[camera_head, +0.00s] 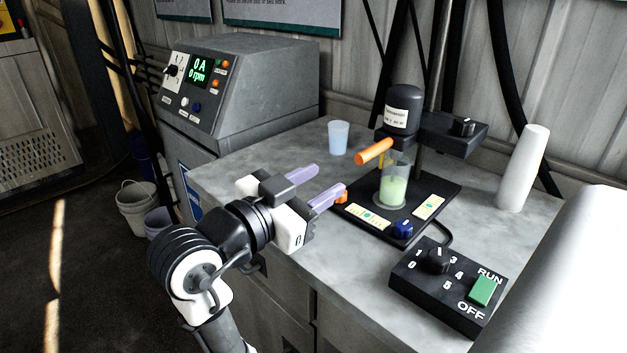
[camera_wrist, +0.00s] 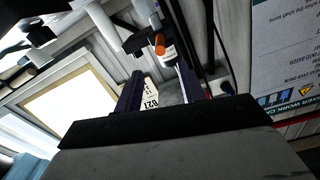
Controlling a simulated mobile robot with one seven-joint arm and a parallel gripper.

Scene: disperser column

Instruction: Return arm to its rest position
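My gripper (camera_head: 329,178) is over the left front part of the worktop, left of the disperser stand. Its two lilac fingers are apart with nothing visible held between them. In the wrist view the dark fingers (camera_wrist: 160,82) are also spread. My arm reaches up from the lower left. The disperser has a black motor head (camera_head: 402,108) with an orange handle (camera_head: 374,152). A clear beaker (camera_head: 394,185) with pale green liquid stands under it on the black base (camera_head: 437,199). A small orange part shows just behind the lower finger; whether they touch cannot be told.
A blue-tinted cup (camera_head: 338,137) stands at the back of the worktop (camera_head: 262,150). A white cylinder (camera_head: 524,168) stands at the right. A black control box (camera_head: 416,281) with a dial and green switch (camera_head: 481,291) sits in front. A grey cabinet (camera_head: 245,85) shows 0 A, 0 rpm.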

